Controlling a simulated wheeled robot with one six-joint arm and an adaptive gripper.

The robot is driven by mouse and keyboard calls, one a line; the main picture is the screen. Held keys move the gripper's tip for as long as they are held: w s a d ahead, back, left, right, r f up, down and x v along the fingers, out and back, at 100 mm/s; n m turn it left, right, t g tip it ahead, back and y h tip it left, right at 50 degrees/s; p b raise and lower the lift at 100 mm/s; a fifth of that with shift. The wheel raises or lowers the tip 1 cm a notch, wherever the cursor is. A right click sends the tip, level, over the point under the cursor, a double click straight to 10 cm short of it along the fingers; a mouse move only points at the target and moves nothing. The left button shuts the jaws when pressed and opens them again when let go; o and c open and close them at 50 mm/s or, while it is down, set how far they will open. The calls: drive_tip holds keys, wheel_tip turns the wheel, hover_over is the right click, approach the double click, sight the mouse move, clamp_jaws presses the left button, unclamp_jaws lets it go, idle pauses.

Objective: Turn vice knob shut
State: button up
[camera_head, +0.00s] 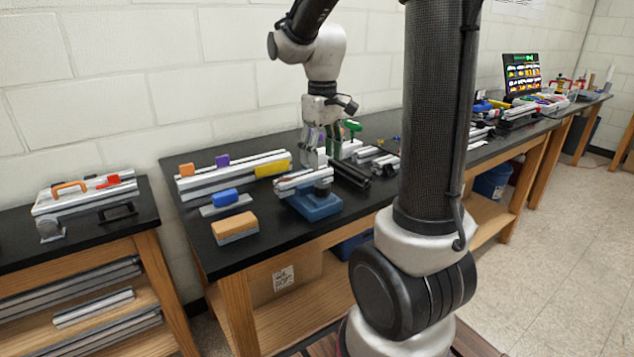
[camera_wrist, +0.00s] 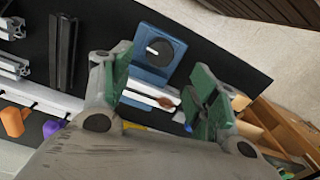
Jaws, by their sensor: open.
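The blue vice (camera_head: 314,208) stands on the black bench, with a silver extrusion piece (camera_head: 297,180) lying across it. Its round black knob (camera_wrist: 160,50) shows in the wrist view with a white line across its face, on the blue body (camera_wrist: 168,30). In the head view the dark knob (camera_head: 322,187) is small. My gripper (camera_head: 318,160) is above the bench, behind the vice in the head view. The knob appears beyond the fingers, not touched.
A long extrusion rail (camera_head: 228,176) with coloured blocks lies left of the vice. A blue block (camera_head: 225,198) and an orange-topped block (camera_head: 235,226) lie nearer the front. Black bars (camera_head: 350,174) and short extrusions (camera_head: 368,154) lie right. A green-handled fixture (camera_head: 353,127) stands close behind my gripper.

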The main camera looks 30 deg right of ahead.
sight(322, 184)
wheel_tip(322, 184, down, 8)
drive_tip(key=shift+r, duration=0.2)
drive_tip(key=c, duration=1)
